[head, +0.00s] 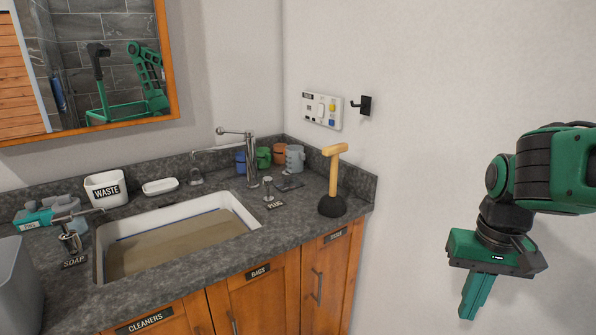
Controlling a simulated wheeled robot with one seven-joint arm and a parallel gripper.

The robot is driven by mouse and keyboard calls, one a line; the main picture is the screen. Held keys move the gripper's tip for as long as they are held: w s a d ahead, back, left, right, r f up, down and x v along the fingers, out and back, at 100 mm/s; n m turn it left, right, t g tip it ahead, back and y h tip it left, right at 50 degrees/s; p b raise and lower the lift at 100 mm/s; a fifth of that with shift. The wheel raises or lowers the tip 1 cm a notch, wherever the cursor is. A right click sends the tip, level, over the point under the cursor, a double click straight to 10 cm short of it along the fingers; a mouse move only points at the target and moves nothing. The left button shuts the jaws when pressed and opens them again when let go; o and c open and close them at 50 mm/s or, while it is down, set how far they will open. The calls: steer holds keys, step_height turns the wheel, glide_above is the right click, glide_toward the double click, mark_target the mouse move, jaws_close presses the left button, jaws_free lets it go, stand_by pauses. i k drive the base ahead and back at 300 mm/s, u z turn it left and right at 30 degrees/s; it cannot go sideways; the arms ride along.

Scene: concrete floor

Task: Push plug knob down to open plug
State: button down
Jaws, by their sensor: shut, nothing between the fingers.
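The plug knob (267,188) is a small metal knob standing upright on the dark stone counter, behind a label reading PLUG (274,204). It is just right of the sink (252,217), which holds murky brown water that hides the drain. My gripper (468,316) is at the lower right, pointing down, with its green fingers shut and empty. It is well to the right of the knob and apart from the counter.
A plunger (333,206) stands on the counter's right end, between the knob and my gripper. A faucet (250,160), mugs (294,158), a WASTE bin (106,189) and a soap pump (69,236) surround the sink. A hook (364,105) juts from the right wall.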

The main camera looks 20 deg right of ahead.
mark_target(267, 181)
steer(key=u, duration=0.3)
steer(key=i, duration=0.95)
steer(key=z, duration=0.25)
